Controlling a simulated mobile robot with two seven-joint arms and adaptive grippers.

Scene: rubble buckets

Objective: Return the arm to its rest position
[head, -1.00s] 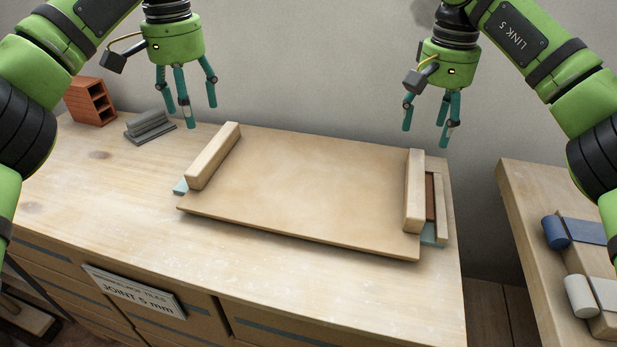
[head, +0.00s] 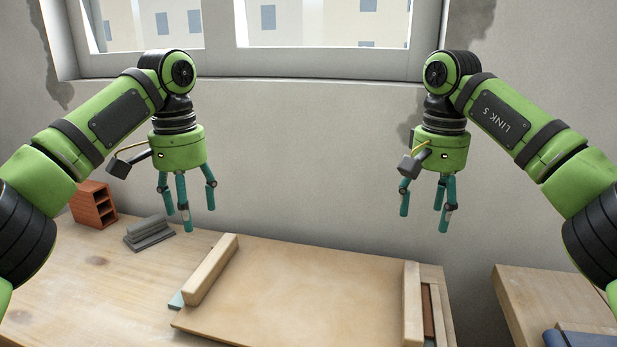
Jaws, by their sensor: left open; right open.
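My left gripper (head: 186,208) is a green hub with teal fingers pointing down. It is open and empty, in the air above the workbench, left of the wooden board. My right gripper (head: 428,207) is also open and empty, in the air above the board's right end. Neither gripper touches anything. Both arms come in from the sides, bent at the top and reaching down.
A wooden board (head: 318,290) with a wooden bar (head: 210,270) at its left and another (head: 412,305) at its right lies on the workbench (head: 80,300). A red hollow brick (head: 93,204) and a grey metal piece (head: 149,233) are at the back left. A second bench (head: 530,290) is at right.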

